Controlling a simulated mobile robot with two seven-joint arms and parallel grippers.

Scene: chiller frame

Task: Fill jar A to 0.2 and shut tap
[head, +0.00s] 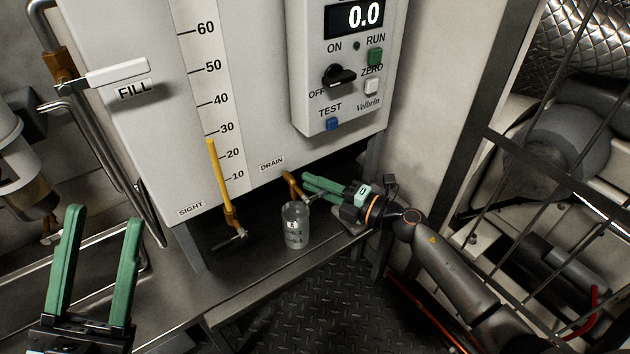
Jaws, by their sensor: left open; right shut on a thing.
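The jar (294,228) is a small clear vessel with a label too small to read. It stands upright on the dark shelf below the white cabinet. I cannot tell whether it holds any liquid. The drain tap (290,181) is a brass spout under the DRAIN label, just above the jar's mouth. My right gripper (306,188) reaches in from the right and is shut on the drain tap's handle; its green fingers partly hide the handle. My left gripper (103,214) is open and empty at the lower left, well away from the jar.
The display (360,16) reads 0.0, above a black knob (339,76) and several buttons. A yellow sight column (219,175) stands against the scale, its top between 20 and 30. A white FILL handle (118,73) is at upper left. A barred frame stands right.

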